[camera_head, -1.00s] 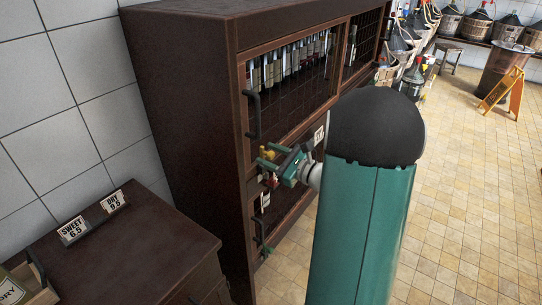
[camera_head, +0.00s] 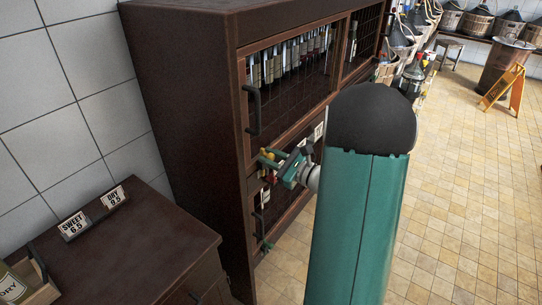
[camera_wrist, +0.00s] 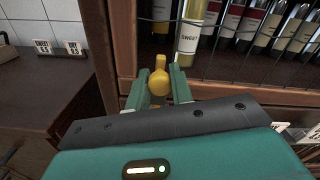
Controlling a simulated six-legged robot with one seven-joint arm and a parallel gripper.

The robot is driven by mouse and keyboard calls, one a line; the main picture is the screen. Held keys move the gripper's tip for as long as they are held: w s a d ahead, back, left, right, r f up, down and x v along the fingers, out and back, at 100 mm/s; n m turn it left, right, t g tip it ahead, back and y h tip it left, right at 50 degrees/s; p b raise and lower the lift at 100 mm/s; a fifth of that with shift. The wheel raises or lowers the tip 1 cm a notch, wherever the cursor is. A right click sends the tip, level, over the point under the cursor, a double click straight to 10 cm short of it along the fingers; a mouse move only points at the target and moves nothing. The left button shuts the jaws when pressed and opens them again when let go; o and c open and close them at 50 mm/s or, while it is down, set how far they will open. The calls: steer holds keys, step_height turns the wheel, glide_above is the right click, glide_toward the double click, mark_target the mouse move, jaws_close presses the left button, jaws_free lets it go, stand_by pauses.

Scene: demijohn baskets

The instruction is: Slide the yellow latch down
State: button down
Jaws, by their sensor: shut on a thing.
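The yellow latch (camera_wrist: 158,80) has a rounded knob and a narrower upper part. It sits on the dark wooden cabinet front, near the frame between the upper and lower barred doors. My gripper (camera_wrist: 158,86) is shut on the latch, with one green finger on each side of the knob. In the head view the gripper (camera_head: 272,164) is at the cabinet's front, beside the small yellow latch (camera_head: 268,155). My arm hides part of the cabinet to the right. The latch's mounting behind the knob is hard to make out.
The upper compartment holds a row of bottles (camera_head: 285,60) behind a wire grid, with a dark door handle (camera_head: 253,110) at its left. A dark wooden counter (camera_head: 150,250) with price signs (camera_head: 73,225) stands at left.

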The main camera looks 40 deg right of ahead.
steer(key=c, duration=1.2)
jaws_free()
steer(key=shift+f, duration=0.3)
steer(key=shift+c, duration=0.2)
steer(key=v, duration=1.4)
steer(key=shift+r, duration=0.1)
